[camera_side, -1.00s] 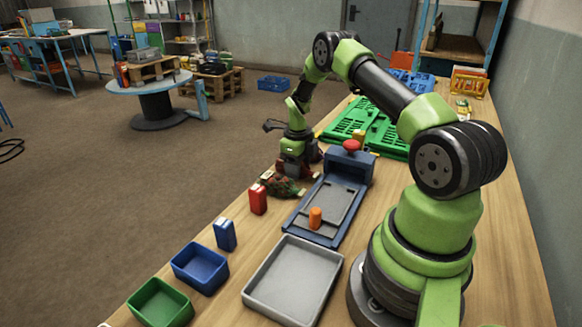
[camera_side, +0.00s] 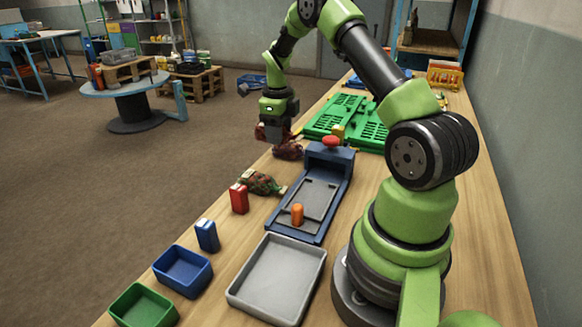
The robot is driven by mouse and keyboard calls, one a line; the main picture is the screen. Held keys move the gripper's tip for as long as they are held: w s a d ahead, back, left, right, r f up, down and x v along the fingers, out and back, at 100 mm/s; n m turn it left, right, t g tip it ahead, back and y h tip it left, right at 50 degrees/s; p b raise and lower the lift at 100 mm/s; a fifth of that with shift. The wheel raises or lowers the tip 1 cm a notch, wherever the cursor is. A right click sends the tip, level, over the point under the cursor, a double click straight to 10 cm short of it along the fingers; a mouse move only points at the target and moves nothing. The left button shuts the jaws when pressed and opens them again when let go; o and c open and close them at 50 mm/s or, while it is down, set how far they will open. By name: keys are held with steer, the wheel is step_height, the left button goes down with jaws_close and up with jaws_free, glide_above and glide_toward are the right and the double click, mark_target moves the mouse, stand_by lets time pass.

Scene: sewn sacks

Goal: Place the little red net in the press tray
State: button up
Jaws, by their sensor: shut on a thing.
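A small dark red net (camera_side: 288,151) hangs just under my gripper (camera_side: 279,137), which is shut on it. The net appears to be just above the table, behind and left of the press; the exact gap is hard to tell. The blue press (camera_side: 329,161) has a red knob at its far end and a grey bed, the press tray (camera_side: 318,195), in front. An orange peg (camera_side: 297,214) stands at the near end of the tray. The fingertips are small and partly hidden.
A red-and-green net (camera_side: 262,183) lies left of the press, beside a red box (camera_side: 239,199) and a blue box (camera_side: 207,235). A grey tray (camera_side: 277,284), blue bin (camera_side: 183,271) and green bin (camera_side: 143,305) are nearer. Green crates (camera_side: 347,120) lie behind the press.

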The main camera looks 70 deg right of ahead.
steer(key=s+a+r+n, duration=0.1)
steer(key=s+a+n, duration=0.1)
steer(key=s+n, duration=0.4)
steer(key=r+n, duration=0.1)
steer(key=n, duration=1.1)
glide_above(313, 195)
steer(key=f, duration=0.5)
steer(key=shift+s, duration=0.2)
steer(key=shift+f, duration=2.45)
steer(key=shift+t, duration=0.3)
steer(key=o, duration=1)
steer(key=shift+o, duration=0.2)
steer(key=shift+w+r, duration=0.1)
steer(key=shift+r, duration=0.05)
